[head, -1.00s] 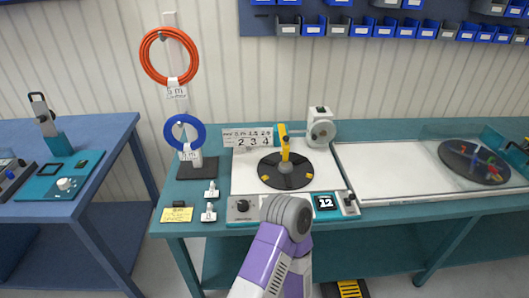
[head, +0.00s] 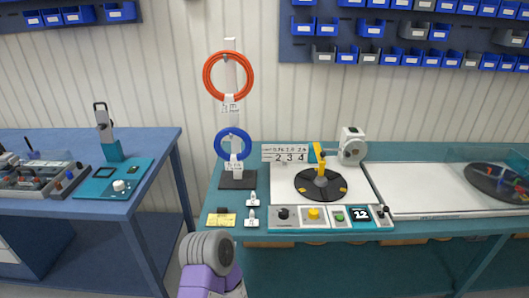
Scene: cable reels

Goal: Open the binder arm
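Two things have an arm, and no label tells which is the binder arm. A small teal machine (head: 111,150) on the left table has an upright grey arm (head: 104,126) with a black handle at its top. On the right bench a yellow arm (head: 320,160) stands over a black round plate (head: 308,190) with yellow marks. One of my arms, purple and grey, rises at the bottom left of centre, apart from both. No gripper fingers show.
A stand holds an orange cable coil (head: 208,88) and a blue coil (head: 219,147). The right bench has a control strip (head: 297,225) with knobs and a display reading 12. A tray of parts (head: 38,185) is on the left table. A floor gap separates the tables.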

